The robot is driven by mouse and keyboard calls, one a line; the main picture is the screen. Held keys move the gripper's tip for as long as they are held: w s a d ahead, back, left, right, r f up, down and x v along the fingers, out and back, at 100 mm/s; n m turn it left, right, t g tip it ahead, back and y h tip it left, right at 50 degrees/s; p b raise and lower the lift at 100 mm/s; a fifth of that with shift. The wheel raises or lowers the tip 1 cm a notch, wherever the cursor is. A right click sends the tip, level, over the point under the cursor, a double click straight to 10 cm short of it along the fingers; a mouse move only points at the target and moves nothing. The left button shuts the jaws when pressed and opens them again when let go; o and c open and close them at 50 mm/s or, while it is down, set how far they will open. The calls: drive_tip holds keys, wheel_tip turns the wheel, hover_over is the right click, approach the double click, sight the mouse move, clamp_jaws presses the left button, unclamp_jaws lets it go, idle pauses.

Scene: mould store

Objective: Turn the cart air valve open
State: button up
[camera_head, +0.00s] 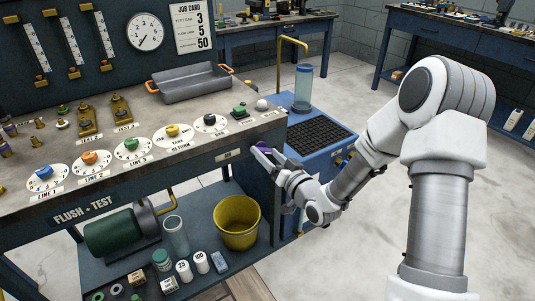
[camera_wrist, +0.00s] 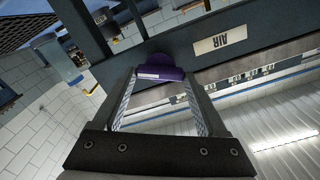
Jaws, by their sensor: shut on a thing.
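The air valve's purple handle (camera_wrist: 163,68) shows in the wrist view, beside a plate reading AIR (camera_wrist: 219,41), which appears upside down there. My gripper (camera_wrist: 160,78) is shut on this handle, with one fingertip at each side of it. In the head view my gripper (camera_head: 265,153) reaches the right end of the flush and test bench's front edge. Only a little of the purple handle (camera_head: 263,146) shows there, and the fingers hide the rest. A small plate (camera_head: 224,155) sits on the bench edge just left of it. I cannot tell the valve's position from the handle.
A blue cart (camera_head: 318,166) with a black grid top and a clear cylinder (camera_head: 303,88) stands close behind my wrist. Dials with coloured knobs line the bench top, with a grey tray (camera_head: 190,84) behind. A yellow bucket (camera_head: 238,222) stands on the shelf below. Floor at right is clear.

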drive_tip(key=m+p, duration=0.2)
drive_tip(key=m, duration=0.4)
drive_tip(key=shift+m, duration=0.3)
drive_tip(key=m+p, duration=0.2)
drive_tip(key=m, duration=0.4)
drive_tip(key=shift+f, duration=0.15)
drive_tip(key=o, duration=1.3)
drive_tip(key=p+v, duration=0.2)
drive_tip(key=v, duration=1.5)
drive_tip(key=shift+d, duration=0.25)
drive_tip(key=shift+s, duration=0.15)
